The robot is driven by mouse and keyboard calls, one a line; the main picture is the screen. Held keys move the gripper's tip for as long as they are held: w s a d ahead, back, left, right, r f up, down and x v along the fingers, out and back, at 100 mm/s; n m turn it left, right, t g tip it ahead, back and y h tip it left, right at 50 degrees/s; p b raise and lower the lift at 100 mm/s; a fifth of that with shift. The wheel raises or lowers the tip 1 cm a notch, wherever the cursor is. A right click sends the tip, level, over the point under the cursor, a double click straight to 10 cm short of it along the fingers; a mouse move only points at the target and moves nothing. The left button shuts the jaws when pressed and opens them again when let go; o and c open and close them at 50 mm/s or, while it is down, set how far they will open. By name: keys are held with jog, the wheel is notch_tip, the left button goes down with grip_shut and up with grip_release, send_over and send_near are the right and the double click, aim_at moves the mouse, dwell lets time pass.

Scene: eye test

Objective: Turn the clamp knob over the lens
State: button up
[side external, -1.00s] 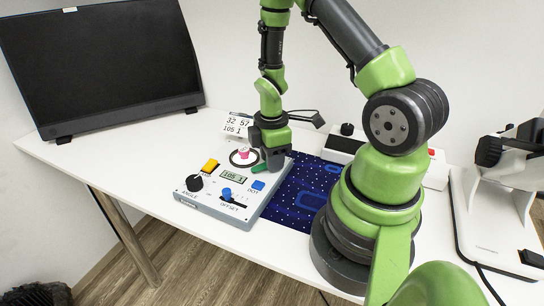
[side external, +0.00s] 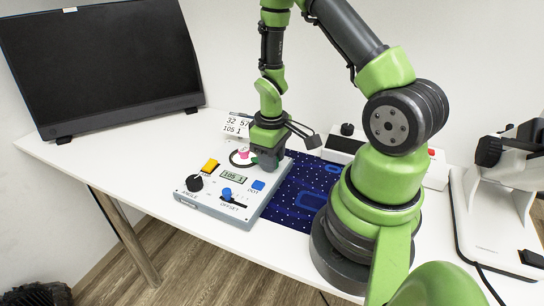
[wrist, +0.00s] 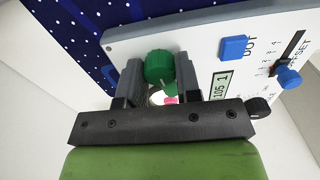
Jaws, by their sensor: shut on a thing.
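My gripper (side external: 266,166) points down at the far right corner of the white control box (side external: 215,208). In the wrist view its two grey fingers (wrist: 158,78) are shut on a green knob (wrist: 159,66), one finger on each side, which I take to be the clamp knob. A green arm of the knob reaches toward the lens area. The lens is mostly hidden behind my gripper; a dark ring (side external: 236,160) with a pink piece (side external: 243,154) shows just left of the gripper in the side view.
The box carries a black ANGLE knob (side external: 194,183), a yellow switch (side external: 210,166), a display reading 105 1 (side external: 233,177), a blue OFFSET slider (side external: 227,193) and a blue DOT button (side external: 258,185). A dark blue dotted mat (side external: 290,208) lies right. A monitor (side external: 100,60) stands at the back left.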

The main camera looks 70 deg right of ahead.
jog(key=shift+m, duration=0.6)
jog(key=o, duration=0.6)
notch_tip(320, 180, up, 10)
dwell(0.4)
jog(key=shift+w+r, duration=0.1)
notch_tip(320, 180, up, 6)
jog(key=t, duration=0.2)
send_over(264, 175)
jog(key=s+a+r+t, duration=0.1)
jog(key=s+a+r, duration=0.1)
jog(key=a+r, duration=0.1)
jog(key=s+a+r+m+t+y, duration=0.1)
jog(key=s+a+r+t, duration=0.1)
jog(key=s+a+r, duration=0.1)
jog(key=s+a+r+m+t+y, duration=0.1)
jog(key=s+a+r+t, duration=0.1)
jog(key=a+r, duration=0.3)
jog(key=shift+s+r, duration=0.2)
jog(key=shift+s, duration=0.55)
